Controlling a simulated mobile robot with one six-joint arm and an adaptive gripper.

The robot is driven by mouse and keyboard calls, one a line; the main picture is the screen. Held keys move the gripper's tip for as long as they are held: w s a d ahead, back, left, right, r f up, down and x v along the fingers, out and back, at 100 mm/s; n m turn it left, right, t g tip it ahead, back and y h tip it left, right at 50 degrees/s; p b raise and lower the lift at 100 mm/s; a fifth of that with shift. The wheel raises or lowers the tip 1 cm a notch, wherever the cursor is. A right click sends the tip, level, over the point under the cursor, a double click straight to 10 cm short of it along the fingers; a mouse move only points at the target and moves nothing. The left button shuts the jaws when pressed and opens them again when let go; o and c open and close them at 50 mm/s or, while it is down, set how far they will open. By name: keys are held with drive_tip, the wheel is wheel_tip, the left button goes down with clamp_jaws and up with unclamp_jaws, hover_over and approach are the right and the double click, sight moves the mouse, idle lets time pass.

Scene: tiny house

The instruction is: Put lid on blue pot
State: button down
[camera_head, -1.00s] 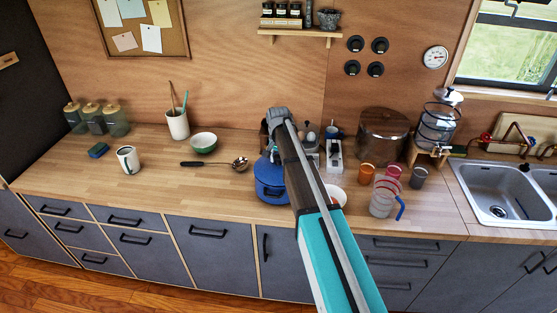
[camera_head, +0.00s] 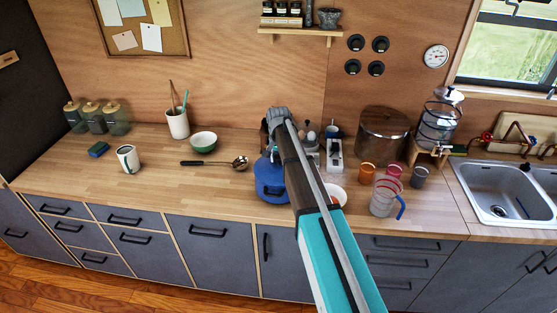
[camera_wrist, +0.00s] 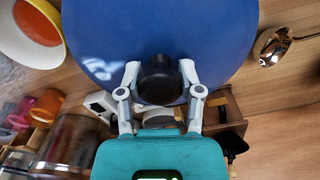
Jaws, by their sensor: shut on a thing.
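The blue pot (camera_head: 268,186) stands near the front of the wooden counter, partly hidden behind my arm. In the wrist view, the blue lid (camera_wrist: 150,35) fills the top middle, with a round black knob (camera_wrist: 159,80) on it. My gripper (camera_wrist: 160,82) has its two grey fingers closed on either side of this knob. In the head view my gripper is at the pot, mostly hidden by my own arm.
A ladle (camera_head: 240,163) and a green bowl (camera_head: 203,142) lie left of the pot. Right of it are a white bowl (camera_head: 337,194), a clear jug (camera_head: 384,197), coloured cups and a large brown pot (camera_head: 383,132).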

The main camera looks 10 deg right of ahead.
idle(0.3)
drive_tip(key=shift+c, duration=0.8)
unclamp_jaws()
drive_tip(key=shift+o, duration=0.8)
drive_tip(key=shift+r, duration=0.15)
drive_tip(key=shift+r+p, duration=3.35)
drive_tip(key=shift+p, duration=0.2)
drive_tip(key=shift+s, duration=0.1)
drive_tip(key=s+f+n+b, duration=0.2)
drive_tip(key=s+f+b, duration=0.1)
drive_tip(key=s, duration=0.6)
drive_tip(key=s+f+n+b, duration=0.2)
drive_tip(key=s+f+b, duration=0.2)
drive_tip(key=s, duration=0.6)
drive_tip(key=s+f+n+b, duration=0.3)
drive_tip(key=s, duration=0.6)
drive_tip(key=shift+s+f+b, duration=0.35)
drive_tip(key=shift+s+b, duration=0.05)
